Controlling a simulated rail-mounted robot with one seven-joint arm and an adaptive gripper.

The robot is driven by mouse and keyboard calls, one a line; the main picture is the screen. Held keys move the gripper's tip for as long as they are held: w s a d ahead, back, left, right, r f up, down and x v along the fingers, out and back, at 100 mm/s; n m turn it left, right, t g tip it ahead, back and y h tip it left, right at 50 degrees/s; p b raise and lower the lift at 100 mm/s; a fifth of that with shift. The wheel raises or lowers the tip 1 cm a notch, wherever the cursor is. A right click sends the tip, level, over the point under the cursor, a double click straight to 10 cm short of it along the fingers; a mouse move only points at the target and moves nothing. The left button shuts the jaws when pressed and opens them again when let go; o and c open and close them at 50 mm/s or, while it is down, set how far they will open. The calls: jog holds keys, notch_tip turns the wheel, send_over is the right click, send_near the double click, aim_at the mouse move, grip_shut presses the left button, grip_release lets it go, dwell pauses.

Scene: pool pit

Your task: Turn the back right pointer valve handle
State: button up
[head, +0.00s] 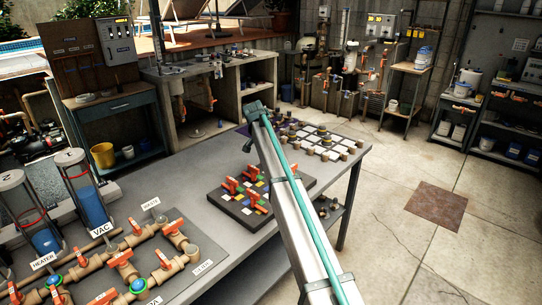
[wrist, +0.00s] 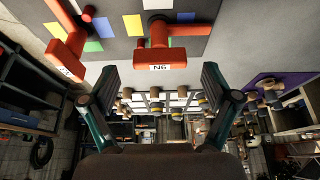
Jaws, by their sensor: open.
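The pointer valve board (head: 240,205) is a dark plate with coloured squares and several red handles, on the grey table in the head view. In the wrist view, a red handle labelled N6 (wrist: 158,40) lies ahead of my gripper (wrist: 158,73), centred between its fingers. Another red handle (wrist: 66,45) is to the left, its label only partly readable. My gripper is open and empty, its two dark green fingers apart on either side of N6's line. No contact shows. I cannot tell for certain which handle is the back right one.
A second board with pale squares and brown knobs (head: 322,142) stands behind on the table. Pipes with orange-handled valves (head: 125,262) and two blue-filled cylinders (head: 87,200) occupy the left front. Concrete floor (head: 460,260) is open at right.

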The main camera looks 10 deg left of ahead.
jog(key=v, duration=1)
jog(key=shift+r, duration=0.1)
